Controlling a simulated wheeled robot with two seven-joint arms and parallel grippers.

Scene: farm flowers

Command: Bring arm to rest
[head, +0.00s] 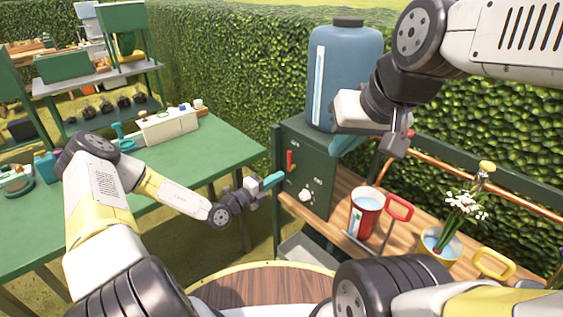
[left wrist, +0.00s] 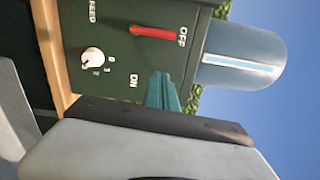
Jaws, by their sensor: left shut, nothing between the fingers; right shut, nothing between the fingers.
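My left gripper (head: 273,181) is in the head view, left of the dark green dispenser box (head: 318,155), with its teal fingers shut and empty. In the left wrist view its teal fingers (left wrist: 162,92) show in front of the box's panel, by the ON and OFF marks. A red lever (head: 290,160) and a white knob (head: 306,195) are on that panel. I cannot tell whether the fingers touch the box.
A green table (head: 190,158) is at left. A round wooden top (head: 265,283) is in front of me.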

